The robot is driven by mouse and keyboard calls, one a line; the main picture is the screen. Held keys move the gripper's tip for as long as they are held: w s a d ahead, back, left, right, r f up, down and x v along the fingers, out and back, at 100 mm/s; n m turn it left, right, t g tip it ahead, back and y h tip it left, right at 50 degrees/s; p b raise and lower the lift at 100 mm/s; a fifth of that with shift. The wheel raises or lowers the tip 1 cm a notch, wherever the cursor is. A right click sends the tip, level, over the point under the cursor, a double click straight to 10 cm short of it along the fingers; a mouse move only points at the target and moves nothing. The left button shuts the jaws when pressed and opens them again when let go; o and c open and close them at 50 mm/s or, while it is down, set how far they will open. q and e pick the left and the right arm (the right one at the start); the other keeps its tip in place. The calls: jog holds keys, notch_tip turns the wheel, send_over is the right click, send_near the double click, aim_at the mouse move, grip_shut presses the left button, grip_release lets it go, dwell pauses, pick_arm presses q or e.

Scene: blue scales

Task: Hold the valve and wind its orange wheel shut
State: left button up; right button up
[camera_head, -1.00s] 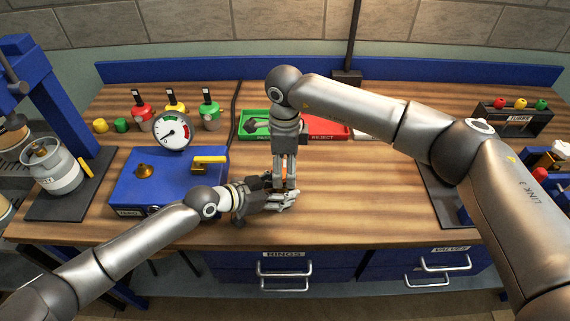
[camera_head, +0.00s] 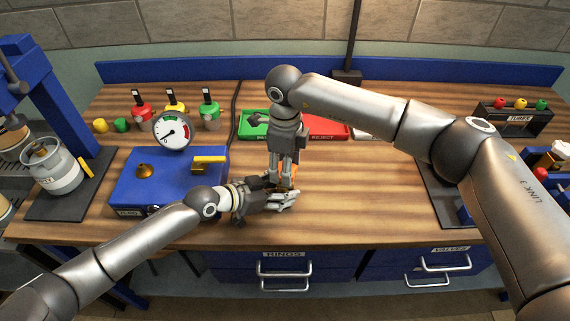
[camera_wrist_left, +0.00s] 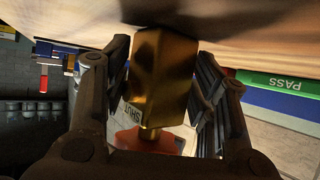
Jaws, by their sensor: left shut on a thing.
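The brass valve body (camera_wrist_left: 165,75) stands between the two fingers of my left gripper (camera_wrist_left: 163,100) in the left wrist view. My left gripper is shut on it, low over the bench in the head view (camera_head: 283,199). The orange wheel (camera_wrist_left: 148,140) shows at the valve's end in the wrist view, beside a plate marked SHUT (camera_wrist_left: 129,122). In the head view the wheel is mostly hidden, with bits of orange by the fingers. My right gripper (camera_head: 282,180) points down over the wheel from above. Whether its fingers grip the wheel cannot be told.
A blue box with a gauge (camera_head: 130,180) stands left of the grippers. The green PASS tray (camera_head: 252,122) and red REJECT tray (camera_head: 328,127) lie behind. The bench top (camera_head: 360,200) to the right is clear. Drawers are below the front edge.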

jog(key=m, duration=0.4)
jog(key=shift+m, duration=0.3)
jog(key=m, duration=0.3)
jog(key=shift+m, duration=0.4)
jog(key=m, duration=1.2)
jog(key=shift+m, duration=0.3)
jog(key=m, duration=0.3)
jog(key=shift+m, duration=0.4)
jog(key=m, duration=0.3)
jog(key=shift+d, duration=0.1)
pick_arm(q)
jog(key=shift+f, duration=0.1)
pick_arm(e)
jog(key=shift+m, duration=2)
